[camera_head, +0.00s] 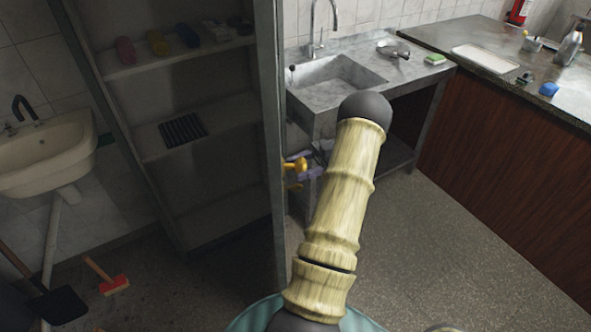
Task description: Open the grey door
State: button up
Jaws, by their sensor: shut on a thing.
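The grey door (270,120) shows as a tall, narrow strip, seen almost edge-on. It stands open at the right side of a grey shelf cabinet (150,70), whose inside is in plain view. My gripper (291,175) is partly visible just right of the door, low behind my pale ringed arm. Its lavender and brass-coloured parts are against the door's right face, and it is shut on the door's handle. The handle itself is too small and covered to make out.
A stone sink (335,80) and a dark counter (480,60) stand behind and right. The floor at right is clear.

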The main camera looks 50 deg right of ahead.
jog(key=shift+s+d, duration=0.3)
jog(key=shift+d, duration=0.1)
jog(key=o, duration=1.3)
jog(key=shift+o, duration=0.2)
